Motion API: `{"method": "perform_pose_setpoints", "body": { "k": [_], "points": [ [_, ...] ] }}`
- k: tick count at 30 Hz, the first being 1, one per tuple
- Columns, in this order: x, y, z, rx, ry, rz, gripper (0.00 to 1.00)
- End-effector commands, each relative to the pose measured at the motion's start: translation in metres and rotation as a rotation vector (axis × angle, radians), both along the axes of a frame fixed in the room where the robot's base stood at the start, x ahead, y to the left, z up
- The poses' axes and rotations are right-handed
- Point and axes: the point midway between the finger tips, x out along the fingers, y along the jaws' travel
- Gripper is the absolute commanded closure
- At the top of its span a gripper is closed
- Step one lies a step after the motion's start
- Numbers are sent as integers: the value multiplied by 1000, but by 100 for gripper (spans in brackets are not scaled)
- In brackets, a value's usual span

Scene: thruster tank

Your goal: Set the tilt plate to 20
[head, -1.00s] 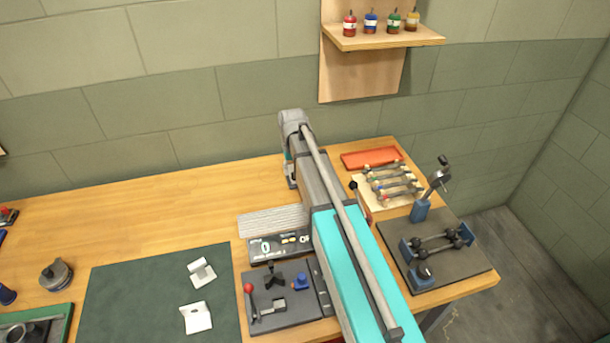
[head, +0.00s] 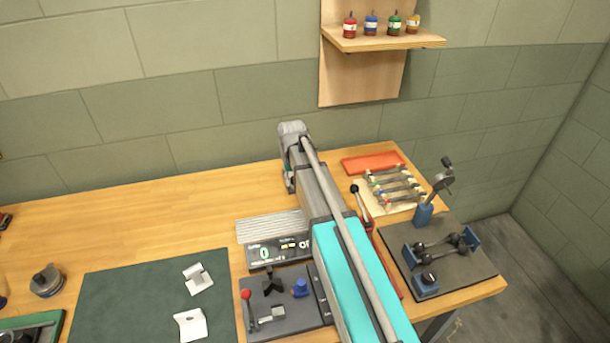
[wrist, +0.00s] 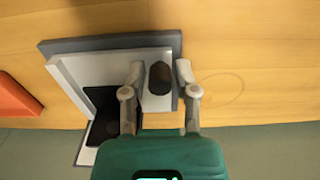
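In the wrist view, a pale plate (wrist: 98,67) with a dark panel stands on a grey base (wrist: 110,42); it looks like the tilt plate. My gripper (wrist: 160,67) has one finger on each side of the knob. The fingers stand apart, with a narrow gap seen at each side, so it looks open around the knob. I see no scale or angle figure on the plate. In the head view my arm hides the plate and most of the gripper.
A red tray (head: 371,161) lies right of my arm, near a rack of rods (head: 395,185). A display box (head: 280,250) shows a green 0. A lever fixture (head: 285,315) and dark green mat (head: 130,310) are left of my arm. The back left tabletop is clear.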

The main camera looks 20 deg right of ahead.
Motion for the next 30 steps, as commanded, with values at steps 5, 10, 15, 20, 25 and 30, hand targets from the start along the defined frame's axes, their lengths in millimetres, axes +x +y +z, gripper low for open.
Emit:
{"method": "perform_pose_setpoints", "body": {
  "k": [5,10,15,20,25,30],
  "points": [
    [0,0,0,0,0,0,100],
    [0,0,0,1,0,0,100],
    [0,0,2,14,0,0,100],
    [0,-1,5,42,1,0,100],
    [0,-2,9,74,1,-1,100],
    [0,-3,10,90,0,0,100]
  ]
}}
